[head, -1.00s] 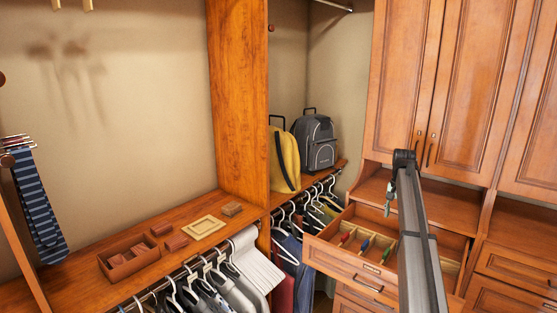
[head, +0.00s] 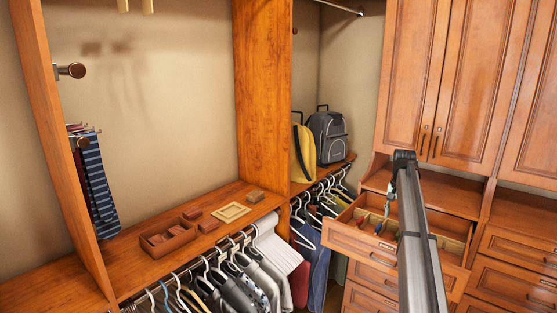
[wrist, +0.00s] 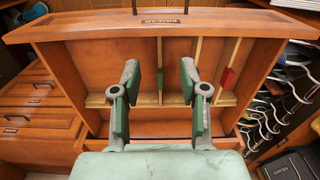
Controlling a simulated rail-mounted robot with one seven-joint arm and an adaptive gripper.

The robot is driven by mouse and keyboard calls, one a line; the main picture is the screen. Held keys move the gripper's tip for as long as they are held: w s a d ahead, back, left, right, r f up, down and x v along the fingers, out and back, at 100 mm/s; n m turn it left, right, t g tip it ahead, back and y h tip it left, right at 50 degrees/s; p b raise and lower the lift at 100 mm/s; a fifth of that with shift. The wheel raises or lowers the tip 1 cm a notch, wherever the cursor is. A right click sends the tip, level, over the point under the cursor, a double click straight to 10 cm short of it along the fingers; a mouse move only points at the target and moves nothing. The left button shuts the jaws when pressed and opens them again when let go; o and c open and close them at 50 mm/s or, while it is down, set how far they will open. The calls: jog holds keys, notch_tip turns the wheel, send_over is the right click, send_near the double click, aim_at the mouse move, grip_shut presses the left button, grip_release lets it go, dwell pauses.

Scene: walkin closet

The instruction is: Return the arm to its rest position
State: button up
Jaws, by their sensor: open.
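My gripper (wrist: 160,85) is open in the wrist view, its two fingers apart with green pads. Nothing is held between them. It is over the pulled-out wooden drawer (wrist: 105,62), whose divided inside shows beyond the fingers. A small red item (wrist: 226,79) and a small green item (wrist: 160,79) lie in its compartments. In the head view my grey arm link rises in front of the open drawer (head: 362,247) and hides part of it. The gap between gripper and drawer cannot be judged.
Hanging clothes on hangers (wrist: 285,95) are close to the drawer's side. A grey backpack (head: 327,138) and a yellow bag (head: 303,152) stand on a shelf. A wooden box (head: 168,240) and a cream frame (head: 231,212) lie on the left shelf. Upper cabinets (head: 440,80) stand behind the arm.

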jog(key=s+a+f+n+b, duration=0.15)
jog(key=s+a+f, duration=0.5)
jog(key=f, duration=0.75)
jog(key=s+a+f+n+g+b, duration=0.1)
jog(key=s+a+f+n, duration=0.15)
jog(key=s+f, duration=0.95)
jog(key=s+a+f+n+b, duration=0.1)
jog(key=s+a+f, duration=0.5)
jog(key=f, duration=1)
jog(key=s+a+f+n+g+b, duration=0.1)
jog(key=s+f, duration=0.6)
jog(key=s, duration=0.8)
jog(key=s+a+f+g+b, duration=0.3)
jog(key=s+a+f, duration=0.3)
jog(key=s, duration=0.9)
jog(key=s+a+f+n+g+b, duration=0.1)
jog(key=s+a+f, duration=0.3)
jog(key=s+f, duration=0.5)
jog(key=s+g+b, duration=0.1)
jog(key=s, duration=0.5)
jog(key=shift+s+a+f+n, duration=0.2)
jog(key=shift+s+f+n, duration=0.1)
jog(key=shift+s+f, duration=0.05)
